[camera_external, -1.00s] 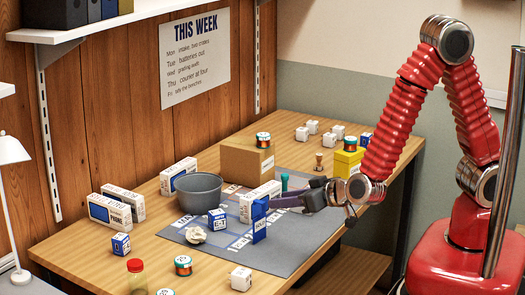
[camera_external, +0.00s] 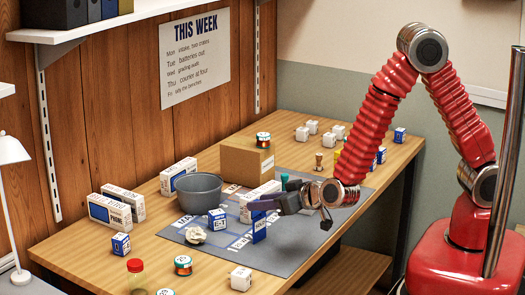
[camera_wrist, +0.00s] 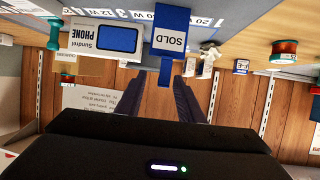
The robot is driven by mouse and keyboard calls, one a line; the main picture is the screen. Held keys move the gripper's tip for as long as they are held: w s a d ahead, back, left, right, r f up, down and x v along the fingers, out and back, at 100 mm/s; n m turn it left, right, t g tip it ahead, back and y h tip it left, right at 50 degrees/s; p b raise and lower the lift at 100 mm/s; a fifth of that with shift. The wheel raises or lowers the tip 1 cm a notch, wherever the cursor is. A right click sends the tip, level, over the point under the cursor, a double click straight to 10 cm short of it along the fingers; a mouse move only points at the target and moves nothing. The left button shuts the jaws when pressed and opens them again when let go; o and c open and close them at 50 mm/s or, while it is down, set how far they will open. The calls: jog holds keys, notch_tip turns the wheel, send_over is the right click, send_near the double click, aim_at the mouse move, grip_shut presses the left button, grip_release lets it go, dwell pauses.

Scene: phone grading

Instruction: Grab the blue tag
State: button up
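The blue tag (camera_external: 259,229), marked SOLD on a white label, stands upright on the grey mat (camera_external: 290,252), in front of a white phone box (camera_external: 250,206). In the wrist view the tag (camera_wrist: 172,22) appears upside down, at the top centre. The tag's end shows just beyond and between the fingertips. I cannot tell whether they touch it.
A grey pot (camera_external: 197,194) and a blue-and-white cube (camera_external: 217,220) stand left of the tag, with a crumpled pale lump (camera_external: 195,235) nearby. A cardboard box (camera_external: 246,161) stands behind. The mat's right front part is clear.

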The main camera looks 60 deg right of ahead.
jog(key=x, duration=0.5)
jog(key=shift+w+a, duration=0.1)
jog(key=shift+a, duration=0.1)
jog(key=shift+c, duration=0.6)
grip_shut()
